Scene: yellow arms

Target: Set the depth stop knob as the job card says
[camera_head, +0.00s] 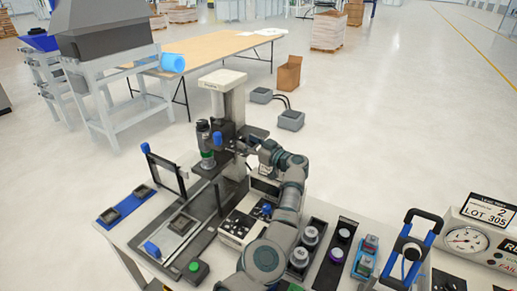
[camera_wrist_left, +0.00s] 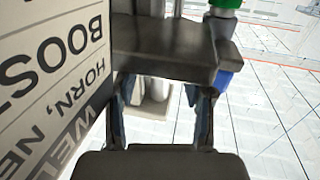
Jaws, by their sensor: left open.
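A bench press with a grey column (camera_head: 232,100) stands at the back of the worktop. A blue knob (camera_head: 217,138) sits on its dark head; I cannot tell whether it is the depth stop knob. My left gripper (camera_head: 254,140) is beside the right of the head. In the left wrist view its two fingers (camera_wrist_left: 162,125) are open and apart, with a dark grey block (camera_wrist_left: 165,40) just beyond. A blue part (camera_wrist_left: 222,80) shows right of them. A white panel (camera_wrist_left: 50,70) with cropped, upside-down text, "BOOS", "HORN, NE", fills the left; it may be the job card.
A control box (camera_head: 238,228) stands below the arm. A green button (camera_head: 195,266) and a blue-handled fixture (camera_head: 152,250) are front left. Round knobs, a blue-framed handle (camera_head: 408,250) and a gauge unit (camera_head: 468,240) reading "2 LOT 305" stand right.

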